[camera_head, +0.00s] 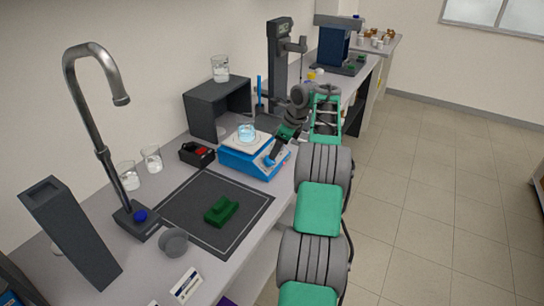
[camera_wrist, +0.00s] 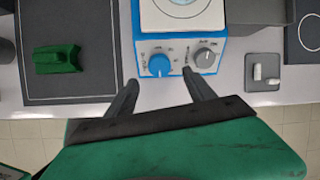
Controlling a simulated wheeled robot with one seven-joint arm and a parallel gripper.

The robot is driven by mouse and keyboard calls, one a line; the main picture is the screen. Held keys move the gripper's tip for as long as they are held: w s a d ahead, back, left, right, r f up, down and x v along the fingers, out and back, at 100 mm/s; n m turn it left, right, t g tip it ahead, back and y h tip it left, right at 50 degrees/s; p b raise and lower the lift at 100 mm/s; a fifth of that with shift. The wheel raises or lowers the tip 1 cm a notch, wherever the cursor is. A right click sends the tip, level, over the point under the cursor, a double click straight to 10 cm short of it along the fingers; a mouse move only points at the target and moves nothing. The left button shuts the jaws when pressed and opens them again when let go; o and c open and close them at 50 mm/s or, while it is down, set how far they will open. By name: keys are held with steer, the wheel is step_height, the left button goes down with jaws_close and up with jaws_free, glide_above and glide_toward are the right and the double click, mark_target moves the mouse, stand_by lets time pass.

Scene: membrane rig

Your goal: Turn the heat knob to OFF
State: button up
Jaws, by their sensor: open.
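A blue hotplate (camera_head: 235,165) with a pale top stands on the bench, and its front panel shows in the wrist view (camera_wrist: 181,42). The panel carries a blue knob (camera_wrist: 160,65) on the left and a grey knob (camera_wrist: 205,57) on the right. The print around them is too small to read, so I cannot tell by label which is the heat knob. My gripper (camera_wrist: 160,79) is open and empty. Its fingertips lie either side of the blue knob in the wrist view, slightly short of it, with no clear contact. In the head view my arm hides part of the panel.
A beaker (camera_head: 246,132) of liquid stands on the hotplate. A green block (camera_head: 222,211) lies on the dark mat (camera_head: 183,202). A black box with red (camera_head: 197,153) and a dark shelf (camera_head: 205,105) are close to the hotplate. The floor (camera_head: 440,180) at right is clear.

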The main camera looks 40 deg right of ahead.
mark_target(269, 161)
steer(key=b+x, duration=0.2)
steer(key=x, duration=0.4)
steer(key=shift+w+f+b, duration=0.25)
steer(key=shift+f+b, duration=0.1)
steer(key=shift+c, duration=0.2)
steer(key=shift+r, duration=0.1)
jaws_close()
